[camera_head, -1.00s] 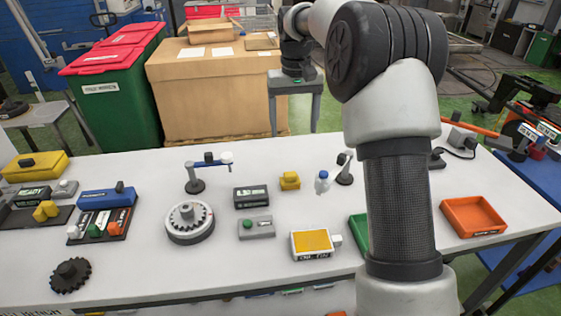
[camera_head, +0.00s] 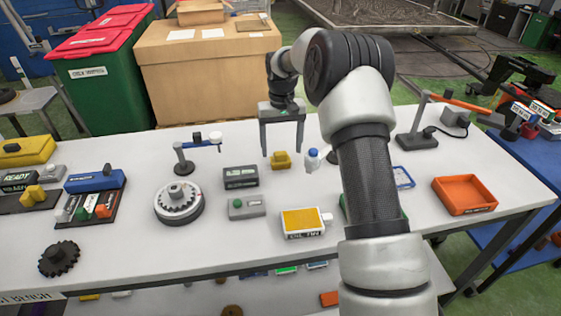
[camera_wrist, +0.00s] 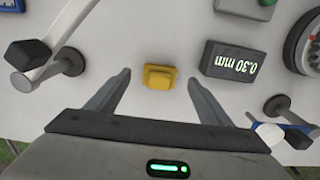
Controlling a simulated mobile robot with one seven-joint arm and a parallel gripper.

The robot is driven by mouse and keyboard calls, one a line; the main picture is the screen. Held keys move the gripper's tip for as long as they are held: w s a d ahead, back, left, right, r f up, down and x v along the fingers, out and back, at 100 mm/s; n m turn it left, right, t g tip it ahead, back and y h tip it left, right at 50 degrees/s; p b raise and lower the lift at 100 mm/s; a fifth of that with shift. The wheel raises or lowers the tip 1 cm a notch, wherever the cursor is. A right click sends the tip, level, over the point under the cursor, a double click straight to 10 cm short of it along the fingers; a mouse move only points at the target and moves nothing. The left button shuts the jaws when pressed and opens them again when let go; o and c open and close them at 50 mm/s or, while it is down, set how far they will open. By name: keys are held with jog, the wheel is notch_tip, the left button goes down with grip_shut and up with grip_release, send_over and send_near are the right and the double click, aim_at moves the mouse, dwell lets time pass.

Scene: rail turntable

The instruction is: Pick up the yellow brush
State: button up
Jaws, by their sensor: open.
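A small yellow block-shaped piece with a raised top (camera_head: 281,160), seemingly the yellow brush, lies on the white bench near its back edge. It also shows in the wrist view (camera_wrist: 159,77), centred between my finger tips. No bristles can be made out. My gripper (camera_head: 283,150) is open and empty, its fingers pointing down at the yellow piece, one on each side in the picture. How high the fingertips are above the bench is hard to tell.
A dark box with a display (camera_head: 241,177) and a small bottle with a blue cap (camera_head: 312,160) stand close on either side. A post with a blue arm (camera_head: 182,160), a round dial (camera_head: 178,203) and an orange tray (camera_head: 465,194) are also on the bench.

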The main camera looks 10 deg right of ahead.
aim_at(281, 155)
jog(key=f, duration=0.5)
jog(key=shift+w+f, duration=0.15)
jog(key=shift+w, duration=0.05)
jog(key=c, duration=1.2)
notch_tip(281, 155, up, 10)
jog(key=shift+r, duration=0.1)
jog(key=o, duration=0.5)
jog(key=c, duration=0.3)
